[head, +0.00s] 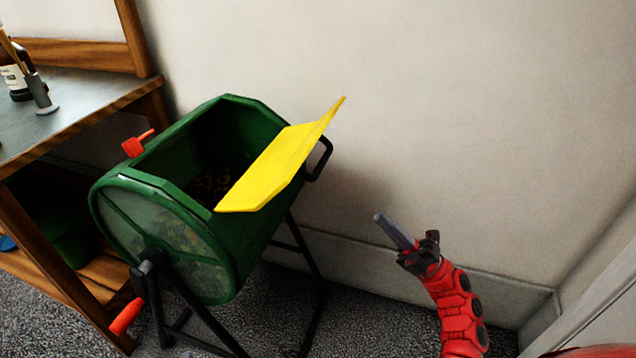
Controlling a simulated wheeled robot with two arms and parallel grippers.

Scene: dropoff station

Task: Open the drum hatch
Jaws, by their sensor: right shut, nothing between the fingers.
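The green drum (170,232) rests on a black metal stand in the middle left of the head view. Its yellow hatch (270,170) is swung open and tilts up at the drum's right side. The opening shows, with dark contents inside. An orange-red latch (136,143) sticks up at the far left rim. A crank with an orange-red handle (126,316) hangs at the front. My right gripper (380,217) is shut and empty, to the right of the drum and hatch, apart from both. My left gripper is not in view.
A wooden workbench (90,112) with a dark top stands at the left, close to the drum; a bottle and tools stand on it. A plain wall (450,120) is behind. A white panel edge (600,300) is at the lower right. Space between drum and my right arm is clear.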

